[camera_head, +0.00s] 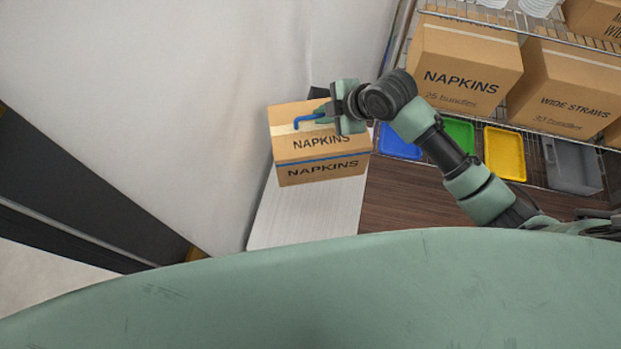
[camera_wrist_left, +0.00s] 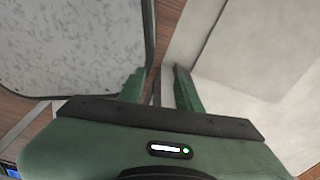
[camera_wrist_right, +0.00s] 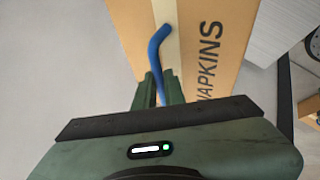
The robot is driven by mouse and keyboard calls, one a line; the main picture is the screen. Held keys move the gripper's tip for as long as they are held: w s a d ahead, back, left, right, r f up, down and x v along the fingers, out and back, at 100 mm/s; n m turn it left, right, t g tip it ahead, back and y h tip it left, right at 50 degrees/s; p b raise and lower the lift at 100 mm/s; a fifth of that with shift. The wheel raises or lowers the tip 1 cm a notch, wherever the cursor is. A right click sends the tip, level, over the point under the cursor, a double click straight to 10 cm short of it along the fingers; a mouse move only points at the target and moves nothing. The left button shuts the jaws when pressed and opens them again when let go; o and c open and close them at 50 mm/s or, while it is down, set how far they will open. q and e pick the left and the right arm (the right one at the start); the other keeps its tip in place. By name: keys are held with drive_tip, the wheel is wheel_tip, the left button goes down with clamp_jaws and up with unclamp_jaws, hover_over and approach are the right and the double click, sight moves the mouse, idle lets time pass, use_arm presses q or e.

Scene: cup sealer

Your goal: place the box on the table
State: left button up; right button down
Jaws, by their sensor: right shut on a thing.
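A brown cardboard box (camera_head: 322,165) marked NAPKINS, with a blue handle (camera_head: 308,120) on top, is left of my right arm in the head view. My right gripper (camera_wrist_right: 160,80) is shut on the blue handle (camera_wrist_right: 158,45); the box (camera_wrist_right: 210,40) fills the upper middle of the right wrist view. A pale table top (camera_head: 305,212) shows below the box in the head view; whether they touch I cannot tell. My left gripper (camera_wrist_left: 161,75) is open and empty in the left wrist view. It does not show in the head view.
A wire shelf at the right holds another napkins box (camera_head: 465,65), a wide straws box (camera_head: 565,90) and cups. Below are blue, green (camera_head: 459,135), yellow (camera_head: 504,153) and grey trays. A white wall (camera_head: 180,100) stands at the left.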

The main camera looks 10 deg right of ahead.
drive_tip(key=shift+w+a+f, duration=0.1)
drive_tip(key=shift+w+f, duration=0.05)
drive_tip(key=shift+f, duration=0.05)
wheel_tip(320, 180, down, 19)
drive_tip(key=shift+f, duration=0.2)
idle(0.4)
drive_tip(key=shift+f+b, duration=0.15)
drive_tip(key=shift+b, duration=0.25)
drive_tip(key=c, duration=1.5)
unclamp_jaws()
